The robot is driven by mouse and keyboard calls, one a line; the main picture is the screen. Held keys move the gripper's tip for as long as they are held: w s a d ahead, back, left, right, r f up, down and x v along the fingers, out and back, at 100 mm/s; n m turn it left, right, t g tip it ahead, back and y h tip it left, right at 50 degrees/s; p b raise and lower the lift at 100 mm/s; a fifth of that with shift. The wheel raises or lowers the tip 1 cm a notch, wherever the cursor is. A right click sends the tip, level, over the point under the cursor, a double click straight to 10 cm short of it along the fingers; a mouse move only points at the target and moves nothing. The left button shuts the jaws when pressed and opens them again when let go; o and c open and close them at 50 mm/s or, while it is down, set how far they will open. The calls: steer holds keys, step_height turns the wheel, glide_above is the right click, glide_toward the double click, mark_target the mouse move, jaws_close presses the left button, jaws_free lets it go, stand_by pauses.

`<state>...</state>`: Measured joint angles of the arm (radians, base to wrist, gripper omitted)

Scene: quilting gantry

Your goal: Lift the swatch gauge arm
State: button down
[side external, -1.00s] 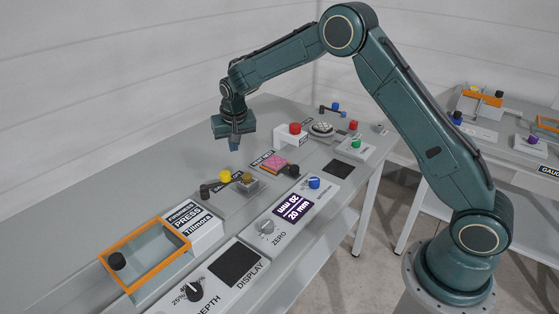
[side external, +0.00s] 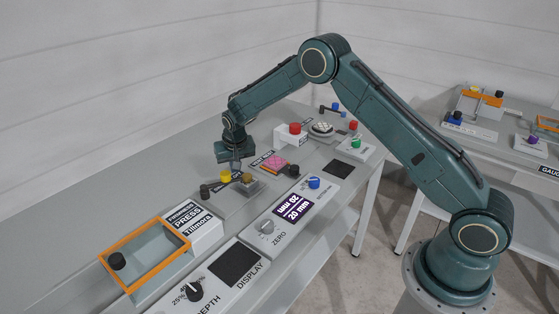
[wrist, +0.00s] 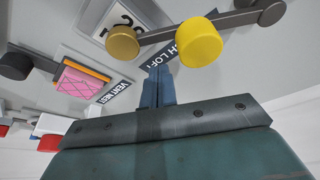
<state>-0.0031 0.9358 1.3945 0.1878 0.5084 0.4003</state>
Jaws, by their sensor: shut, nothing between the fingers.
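The swatch gauge arm (wrist: 157,35) is a dark bar with a round pivot, a yellow knob (wrist: 200,42) and a brass disc (wrist: 122,43) at its free end. In the side external view the yellow knob (side external: 225,176) and brass disc (side external: 247,178) sit low over the bench. My gripper (wrist: 158,75) is shut and empty, its fingertips close to the bar between knob and disc in the wrist view. In the side external view my gripper (side external: 236,167) hangs just above the gauge arm. I cannot tell whether it touches.
A pink swatch block (wrist: 82,80) with a dark knob (wrist: 15,66) lies beside the gauge. An orange-rimmed tray (side external: 146,254) stands at the front left. A white box with a red button (side external: 295,129) stands farther back.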

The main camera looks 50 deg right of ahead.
mark_target(241, 185)
steer(key=shift+s+a, duration=0.35)
steer(key=shift+s, duration=0.25)
steer(key=shift+s+a, duration=0.3)
steer(key=shift+s, duration=0.3)
steer(key=shift+s+a, duration=0.1)
steer(key=shift+s, duration=0.05)
steer(key=shift+s+a+m+g+h, duration=0.25)
steer(key=shift+s+a+m, duration=0.2)
steer(key=shift+s+m, duration=0.4)
steer(key=shift+s+a+m+g+h, duration=0.2)
steer(key=shift+s+a+m, duration=0.3)
steer(key=shift+m, duration=0.55)
steer(key=s+a+m, duration=0.1)
steer(key=m, duration=0.1)
steer(key=s+a+m+g+h, duration=0.1)
steer(key=a+m, duration=0.1)
steer(key=m, duration=0.1)
steer(key=shift+s+a, duration=0.3)
steer(key=shift+s, duration=0.05)
steer(key=shift+s+a+g, duration=0.1)
steer(key=shift+a+g, duration=0.15)
steer(key=shift+a, duration=0.05)
steer(key=shift+s+a, duration=0.2)
steer(key=shift+a, duration=0.35)
